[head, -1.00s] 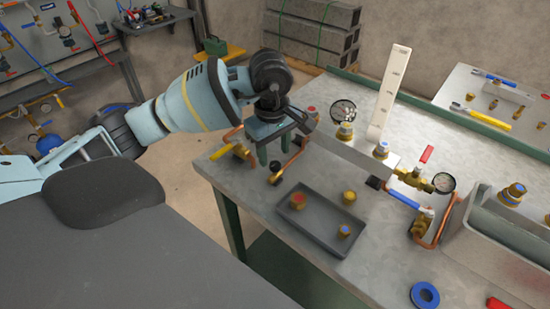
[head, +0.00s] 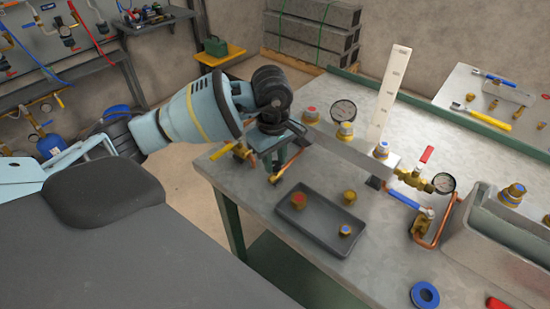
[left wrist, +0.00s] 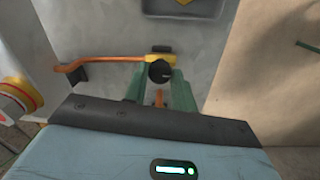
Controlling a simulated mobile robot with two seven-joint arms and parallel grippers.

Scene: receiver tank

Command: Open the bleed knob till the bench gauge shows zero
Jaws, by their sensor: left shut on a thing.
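The bleed knob, a small black knob (left wrist: 159,71) on a brass fitting with a copper pipe, shows in the left wrist view between the two green fingers of my left gripper (left wrist: 158,88). In the head view my left gripper (head: 268,167) is low at the bench's left edge, and its fingers hide the knob. The gripper is shut on the knob. Two round gauges show in the head view: one (head: 343,111) behind the brass manifold and one (head: 444,183) at the right end of the pipework. Their readings are too small to tell. My right gripper is not in view.
A dark tray (head: 308,230) with several brass fittings lies just right of my left gripper. A red-handled valve (head: 424,158), a blue-handled valve (head: 404,199), a tall white plate (head: 388,95), a blue ring (head: 424,295) and a grey bin (head: 500,240) occupy the bench.

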